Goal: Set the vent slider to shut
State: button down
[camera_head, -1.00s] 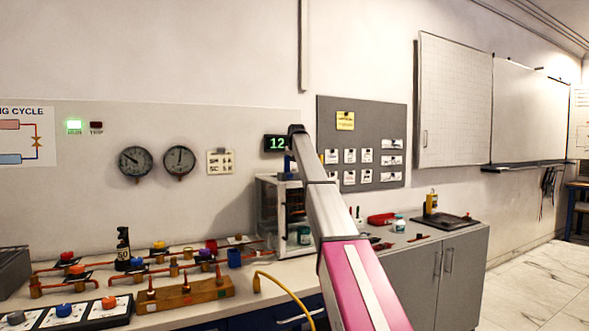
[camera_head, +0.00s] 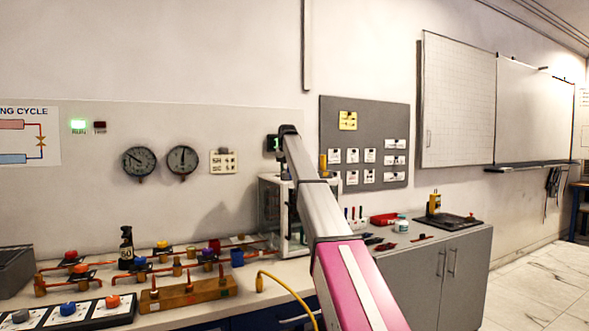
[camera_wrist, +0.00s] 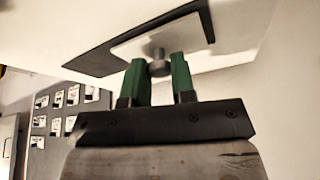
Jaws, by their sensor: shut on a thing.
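In the wrist view, the vent slider is a pale plate (camera_wrist: 185,37) with a round grey knob (camera_wrist: 158,67). It sits against a dark opening (camera_wrist: 97,58) in a white surface, with a dark edge strip along its far right side. My gripper (camera_wrist: 159,72) has green fingers on either side of the knob and is shut on it. In the head view, my arm hides the gripper and the slider. A white-framed case (camera_head: 270,205) stands on the bench behind my arm.
Pipes and valves, a wooden block (camera_head: 190,294) and a yellow hose (camera_head: 290,292) crowd the bench front. Two gauges (camera_head: 139,162) are on the wall. A grey pinboard (camera_head: 365,115) hangs behind my arm. A grey cabinet (camera_head: 425,270) stands to the right.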

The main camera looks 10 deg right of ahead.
jog(key=shift+s+a, duration=0.1)
jog(key=shift+a, duration=0.2)
jog(key=c, duration=0.9)
grip_release()
jog(key=shift+a, duration=0.15)
jog(key=shift+c, duration=0.2)
jog(key=v, duration=1)
jog(key=shift+s+r, duration=0.25)
jog(key=shift+r, duration=0.1)
